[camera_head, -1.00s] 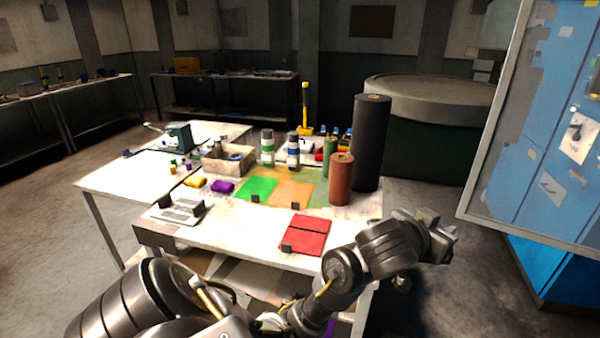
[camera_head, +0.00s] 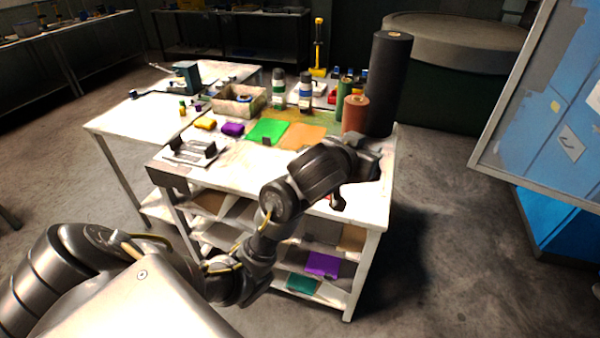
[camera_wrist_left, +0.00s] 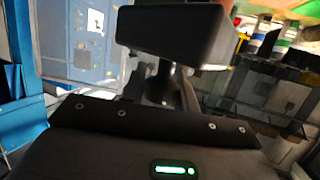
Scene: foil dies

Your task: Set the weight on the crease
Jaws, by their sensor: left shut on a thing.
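My left gripper (camera_head: 368,162) is over the front right of the white worktable, seen from behind its wrist. It is shut on a dark rectangular block, the weight (camera_wrist_left: 175,32), which fills the top middle of the left wrist view. The fingertips are not clear there. The red sheet with the crease lies at the table's front right; my left arm covers nearly all of it, and only a sliver of red (camera_head: 325,197) shows. The crease itself is hidden. My right gripper is out of view.
The worktable (camera_head: 375,203) also holds a green sheet (camera_head: 268,129), an orange sheet (camera_head: 303,136), a brown roll (camera_head: 355,114) and a tall black roll (camera_head: 388,85) close beyond my gripper. An open box (camera_head: 239,107) stands farther back. Floor is clear at right.

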